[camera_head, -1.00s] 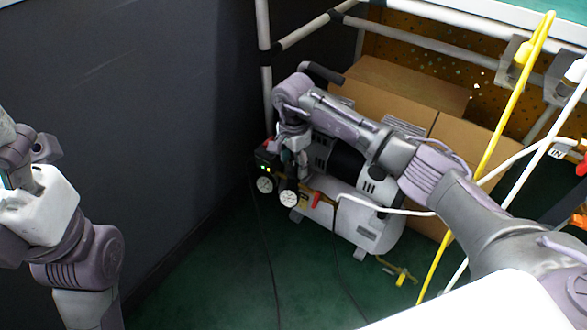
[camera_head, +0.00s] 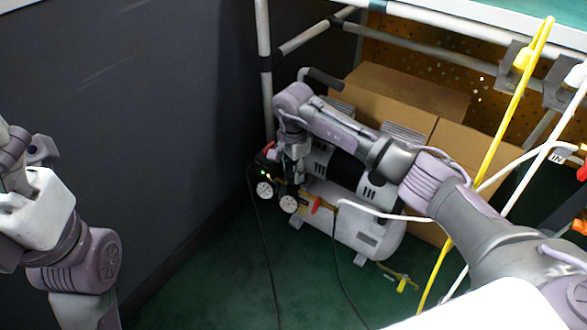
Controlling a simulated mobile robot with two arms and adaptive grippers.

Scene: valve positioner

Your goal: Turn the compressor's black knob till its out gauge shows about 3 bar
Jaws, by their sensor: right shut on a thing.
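The compressor (camera_head: 352,222) stands on the green floor under the bench frame, with a light grey tank and a black and grey top. Two round white gauges face me at its left end: one gauge (camera_head: 265,190) on the left and another gauge (camera_head: 289,204) on the right. Their needles are too small to read. My right gripper (camera_head: 297,180) points down just above the gauges, shut on the black knob, which it mostly hides. My left arm (camera_head: 60,230) is at the left edge, away from the compressor; its fingers are not in view.
Cardboard boxes (camera_head: 405,95) stand behind the compressor. A yellow hose (camera_head: 497,130) and white hoses hang at the right. A dark wall (camera_head: 130,120) is at the left. Black cables run over the open green floor (camera_head: 220,275) in front. A red lever (camera_head: 316,205) sits beside the right gauge.

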